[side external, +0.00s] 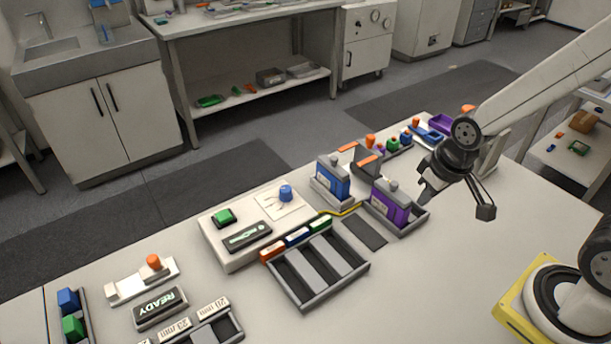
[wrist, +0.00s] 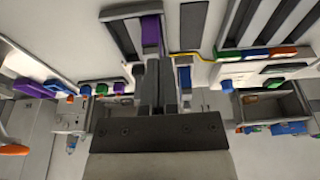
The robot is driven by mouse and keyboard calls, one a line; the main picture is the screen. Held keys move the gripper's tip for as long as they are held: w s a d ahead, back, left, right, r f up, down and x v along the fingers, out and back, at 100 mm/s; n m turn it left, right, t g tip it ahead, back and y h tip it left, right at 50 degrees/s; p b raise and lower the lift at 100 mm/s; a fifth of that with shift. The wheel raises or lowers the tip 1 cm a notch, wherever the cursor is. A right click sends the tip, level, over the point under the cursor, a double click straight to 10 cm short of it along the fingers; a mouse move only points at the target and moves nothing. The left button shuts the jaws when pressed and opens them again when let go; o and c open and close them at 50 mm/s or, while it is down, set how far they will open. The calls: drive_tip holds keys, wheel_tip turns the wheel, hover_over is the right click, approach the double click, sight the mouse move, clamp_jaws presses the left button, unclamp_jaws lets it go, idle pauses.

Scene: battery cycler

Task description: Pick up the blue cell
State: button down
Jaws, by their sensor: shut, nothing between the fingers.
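The blue cell (side external: 333,182) stands upright in a grey holder near the middle of the bench in the side view. In the wrist view, a small strip of blue (wrist: 184,76) shows just right of the fingers and may be this cell. A purple cell (side external: 389,207) stands upright in a similar holder, nearer to my gripper; it also shows in the wrist view (wrist: 150,35). My gripper (side external: 424,187) is beside the purple cell, to its upper right, tilted and apart from the blue cell. Its fingers (wrist: 160,68) are shut and empty.
A grey slotted tray (side external: 318,270) with orange, blue and green labels lies in front of the cells. A white console (side external: 215,246) with a blue knob (side external: 285,192) stands to their left. Small coloured parts line the bench behind.

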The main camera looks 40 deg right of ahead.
drive_tip(key=c, duration=1.3)
unclamp_jaws()
drive_tip(key=o, duration=1)
drive_tip(key=g, duration=0.3)
approach(334, 157)
wheel_tip(334, 157, down, 5)
drive_tip(key=shift+s+f, duration=0.1)
drive_tip(key=shift+f, duration=0.1)
drive_tip(key=shift+f, duration=0.1)
drive_tip(key=shift+f, duration=1.2)
